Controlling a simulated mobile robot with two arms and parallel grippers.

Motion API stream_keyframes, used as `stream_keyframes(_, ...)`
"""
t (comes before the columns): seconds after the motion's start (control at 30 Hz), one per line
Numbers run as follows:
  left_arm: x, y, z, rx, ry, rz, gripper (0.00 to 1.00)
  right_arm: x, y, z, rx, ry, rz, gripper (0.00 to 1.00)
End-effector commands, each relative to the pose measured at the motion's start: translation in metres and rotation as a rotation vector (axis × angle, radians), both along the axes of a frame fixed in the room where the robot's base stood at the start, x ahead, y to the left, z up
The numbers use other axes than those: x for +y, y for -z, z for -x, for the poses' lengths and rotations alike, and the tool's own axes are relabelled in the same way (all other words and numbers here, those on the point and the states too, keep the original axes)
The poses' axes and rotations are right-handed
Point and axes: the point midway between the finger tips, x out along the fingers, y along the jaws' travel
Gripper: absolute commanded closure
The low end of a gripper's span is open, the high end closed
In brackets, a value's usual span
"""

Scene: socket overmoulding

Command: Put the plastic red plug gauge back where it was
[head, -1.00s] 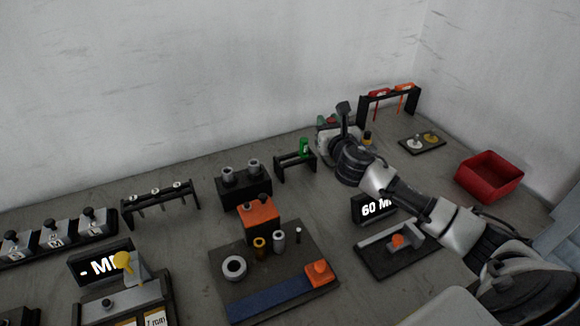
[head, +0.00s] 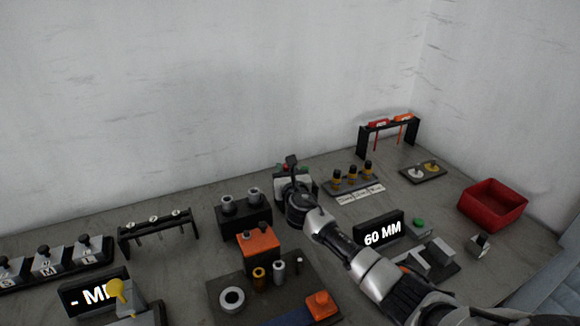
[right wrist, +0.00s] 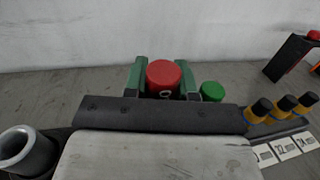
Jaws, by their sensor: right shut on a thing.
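The red plug gauge (right wrist: 164,74) has a round red cap with a pale mark, upright between the green fingers of my right gripper (right wrist: 160,82) in the right wrist view. My right gripper (head: 291,174) is shut on it, over the small black rack by the back wall. The gauge's lower part is hidden, so I cannot tell whether it touches the rack. A green plug gauge (right wrist: 212,92) is just right of the fingers. The gripper hides most of the rack in the head view. My left gripper is not in view.
A black block with two grey rings (head: 243,209) stands close left of my right gripper. A holder with several black-and-yellow gauges (head: 352,184) is close right. A taller rack (head: 363,140) with red and orange gauges and a red bin (head: 493,205) are farther right.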

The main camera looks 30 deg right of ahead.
Motion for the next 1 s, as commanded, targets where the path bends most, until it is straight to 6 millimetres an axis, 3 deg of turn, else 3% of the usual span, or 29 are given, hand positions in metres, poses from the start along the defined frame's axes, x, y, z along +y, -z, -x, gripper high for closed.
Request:
stream_keyframes(0.03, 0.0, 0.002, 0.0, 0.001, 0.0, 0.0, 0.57, 0.0, 0.02, 0.004, 0.031, 0.002, -0.002, 1.0)
stream_keyframes(0.27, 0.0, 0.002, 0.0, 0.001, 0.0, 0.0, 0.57, 0.001, 0.022, 0.004, 0.033, 0.0, -0.003, 1.0)
stream_keyframes(0.3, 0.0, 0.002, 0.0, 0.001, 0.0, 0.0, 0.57, 0.002, 0.022, 0.004, 0.033, 0.0, -0.003, 0.7)
stream_keyframes(0.43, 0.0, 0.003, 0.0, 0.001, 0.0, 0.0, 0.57, 0.002, 0.023, 0.004, 0.034, -0.001, -0.004, 0.5)
stream_keyframes(0.83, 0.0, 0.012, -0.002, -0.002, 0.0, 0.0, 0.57, 0.001, 0.023, 0.003, 0.022, 0.001, -0.003, 0.49)
stream_keyframes(1.0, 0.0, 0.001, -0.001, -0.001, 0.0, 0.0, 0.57, 0.006, 0.018, 0.027, 0.022, -0.001, -0.002, 0.49)
